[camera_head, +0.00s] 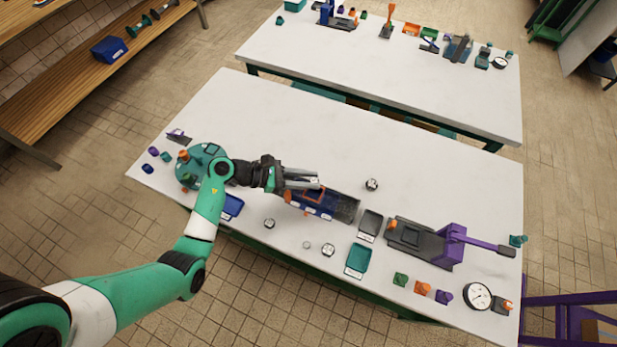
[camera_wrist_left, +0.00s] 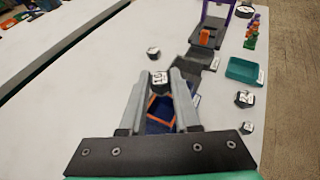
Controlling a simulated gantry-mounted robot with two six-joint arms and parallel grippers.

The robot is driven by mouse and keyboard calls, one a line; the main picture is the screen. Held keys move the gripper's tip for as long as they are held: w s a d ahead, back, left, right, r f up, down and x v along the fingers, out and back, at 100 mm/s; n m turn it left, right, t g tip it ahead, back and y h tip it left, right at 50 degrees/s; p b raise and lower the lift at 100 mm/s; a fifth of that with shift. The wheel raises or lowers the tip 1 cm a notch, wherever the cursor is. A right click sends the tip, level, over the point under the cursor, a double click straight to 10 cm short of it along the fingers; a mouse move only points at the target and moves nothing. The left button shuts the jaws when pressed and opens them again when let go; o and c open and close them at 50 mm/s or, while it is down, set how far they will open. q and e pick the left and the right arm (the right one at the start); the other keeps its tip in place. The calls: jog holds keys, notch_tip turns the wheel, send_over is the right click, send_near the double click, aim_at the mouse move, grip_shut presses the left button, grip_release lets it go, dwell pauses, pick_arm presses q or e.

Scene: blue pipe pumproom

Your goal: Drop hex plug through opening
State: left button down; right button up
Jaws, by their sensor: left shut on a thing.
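My left gripper (camera_head: 316,183) is shut on a dark hex plug (camera_wrist_left: 159,82) with a white, numbered face. The plug sits between the two fingertips, held above the table. A blue box (camera_head: 325,206) with an orange-rimmed opening (camera_wrist_left: 161,107) lies close by the gripper. In the wrist view the opening shows between the fingers, on the near side of the plug. I cannot tell whether the plug is directly over it. Loose hex plugs lie on the table: one (camera_head: 372,184) beyond the box and others (camera_head: 327,249) (camera_head: 269,223) in front. My right gripper is out of view.
A grey tray (camera_head: 370,223) and a teal tray (camera_head: 357,259) stand right of the box. A purple-handled press (camera_head: 425,241) and a gauge (camera_head: 477,296) are farther right. A round teal fixture (camera_head: 187,172) stands left. The table's back strip is clear.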

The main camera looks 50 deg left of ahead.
pick_arm(q)
notch_tip(320, 180, down, 6)
jog(key=b, duration=0.4)
jog(key=shift+r, duration=0.1)
jog(key=c, duration=0.6)
grip_release()
jog(key=shift+o, duration=0.2)
notch_tip(320, 180, up, 7)
jog(key=p, duration=0.6)
dwell(0.4)
